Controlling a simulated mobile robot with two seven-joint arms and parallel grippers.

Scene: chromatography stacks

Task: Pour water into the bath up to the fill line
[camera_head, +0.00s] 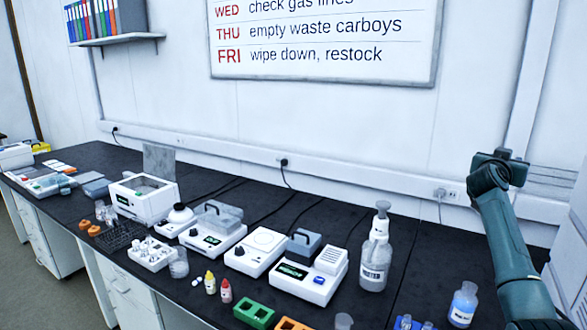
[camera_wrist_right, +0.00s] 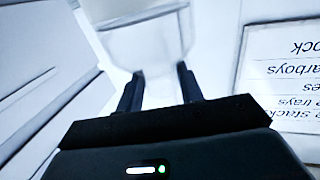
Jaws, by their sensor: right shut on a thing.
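My right gripper (camera_wrist_right: 160,85) is shut on a clear, pale vessel (camera_wrist_right: 147,40) in the right wrist view. The vessel is blurred, its upper part is cut off by the frame, and its water level cannot be read. In the head view my right arm rises at the far right, above the bench; the held vessel is not clear there. A white unit with a translucent grey lid (camera_head: 218,213) stands mid-bench and may be the bath; I cannot tell for sure. No fill line can be made out. My left gripper is not in view.
The dark bench (camera_head: 388,250) is crowded with white instruments. A labelled spray bottle (camera_head: 374,262) stands right of centre. A blue-liquid bottle (camera_head: 463,305) is near my right arm. Small dropper bottles (camera_head: 225,291) and a green rack (camera_head: 254,314) line the front. A whiteboard (camera_head: 325,75) hangs behind.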

